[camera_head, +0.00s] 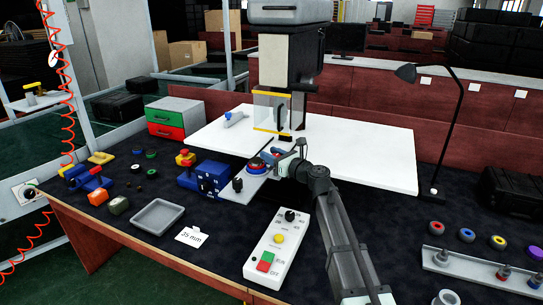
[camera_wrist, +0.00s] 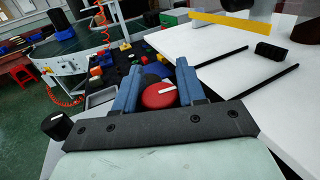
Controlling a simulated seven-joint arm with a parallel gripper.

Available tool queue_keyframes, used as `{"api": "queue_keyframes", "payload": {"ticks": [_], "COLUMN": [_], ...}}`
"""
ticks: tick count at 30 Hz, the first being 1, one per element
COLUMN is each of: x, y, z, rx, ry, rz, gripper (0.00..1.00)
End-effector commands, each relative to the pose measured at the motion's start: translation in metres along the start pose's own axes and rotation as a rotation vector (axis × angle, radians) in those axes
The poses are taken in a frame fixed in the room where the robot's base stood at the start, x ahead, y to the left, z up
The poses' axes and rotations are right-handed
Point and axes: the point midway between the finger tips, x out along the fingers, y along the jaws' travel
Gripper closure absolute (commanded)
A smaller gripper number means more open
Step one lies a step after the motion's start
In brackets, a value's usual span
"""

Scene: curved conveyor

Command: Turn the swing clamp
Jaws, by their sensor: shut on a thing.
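A round red knob (camera_head: 256,166) with a blue base sits on a grey plate (camera_head: 240,190) at the front edge of the white tabletop. It also shows in the wrist view (camera_wrist: 157,97), with a white line across its top. My gripper (camera_head: 272,158) is at the knob, its blue fingers (camera_wrist: 158,80) on either side of it, shut on it. The fingers hide its sides. A small blue-and-white piece (camera_head: 234,117) lies on the white tabletop, apart from my gripper. I cannot tell which part is named the swing clamp.
A blue control box (camera_head: 210,178) with a red button stands left of the plate. A white switch panel (camera_head: 279,247) lies in front. A machine head with a yellow-edged clear guard (camera_head: 272,112) stands behind. A grey tray (camera_head: 158,216) is at front left.

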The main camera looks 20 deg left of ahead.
Motion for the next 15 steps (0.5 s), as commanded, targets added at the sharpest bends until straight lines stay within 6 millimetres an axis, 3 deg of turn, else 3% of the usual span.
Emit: {"api": "queue_keyframes", "payload": {"ticks": [15], "x": [-0.0011], "y": [-0.0051], "z": [0.0001], "rx": [0.000], "ry": [0.000], "rz": [-0.309], "gripper": [0.91]}}
